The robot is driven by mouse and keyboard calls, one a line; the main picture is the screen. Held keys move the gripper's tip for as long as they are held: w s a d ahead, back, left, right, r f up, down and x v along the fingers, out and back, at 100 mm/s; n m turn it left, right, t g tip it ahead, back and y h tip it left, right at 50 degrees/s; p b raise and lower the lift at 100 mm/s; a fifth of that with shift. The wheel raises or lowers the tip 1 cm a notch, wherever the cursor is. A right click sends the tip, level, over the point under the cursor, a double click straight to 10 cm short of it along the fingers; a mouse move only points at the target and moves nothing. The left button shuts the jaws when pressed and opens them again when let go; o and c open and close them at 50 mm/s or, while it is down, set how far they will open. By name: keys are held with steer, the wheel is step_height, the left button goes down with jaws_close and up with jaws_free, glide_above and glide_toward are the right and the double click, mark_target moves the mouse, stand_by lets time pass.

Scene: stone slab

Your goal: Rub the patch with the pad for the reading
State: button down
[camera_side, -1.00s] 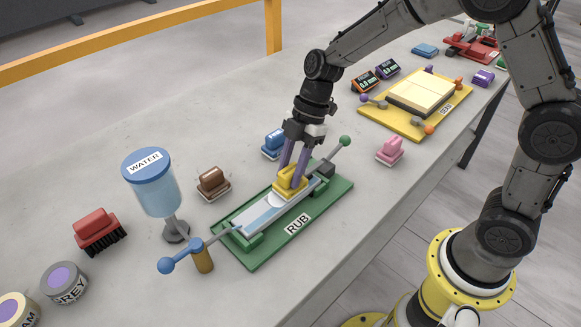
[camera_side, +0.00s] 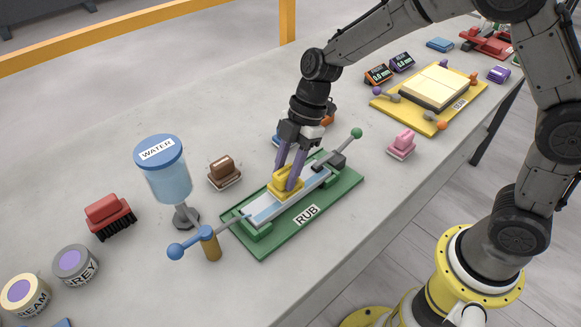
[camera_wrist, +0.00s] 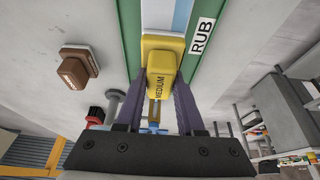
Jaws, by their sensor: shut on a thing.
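My gripper (camera_side: 290,182) is shut on the yellow pad (camera_side: 284,189), with its two purple fingers on either side of the pad's handle. In the wrist view the pad (camera_wrist: 160,82) reads MEDIUM. The pad sits on the pale strip (camera_side: 262,209) in the green RUB fixture (camera_side: 335,205), around the strip's middle. It looks to be touching the strip. The patch is not visible now; the pad seems to cover it. The fixture has clamps at both ends, with a green knob (camera_side: 356,133) at the far end and a blue knob (camera_side: 176,251) near the front.
A brown block (camera_side: 224,172) and the water dispenser (camera_side: 165,178) stand left of the fixture. A pink block (camera_side: 402,144) is to its right. Red brush (camera_side: 107,215) and jars (camera_side: 75,263) lie left.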

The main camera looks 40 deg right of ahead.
mark_target(276, 177)
steer(key=shift+a+f, duration=0.2)
steer(key=shift+a, duration=1.3)
steer(key=shift+s+d, duration=0.1)
steer(key=shift+d, duration=1.8)
steer(key=shift+d+r, duration=0.2)
steer(key=shift+d, duration=1.55)
steer(key=shift+a+f, duration=0.15)
steer(key=shift+a, duration=3.5)
steer(key=shift+d, duration=3.6)
steer(key=shift+a, duration=3.6)
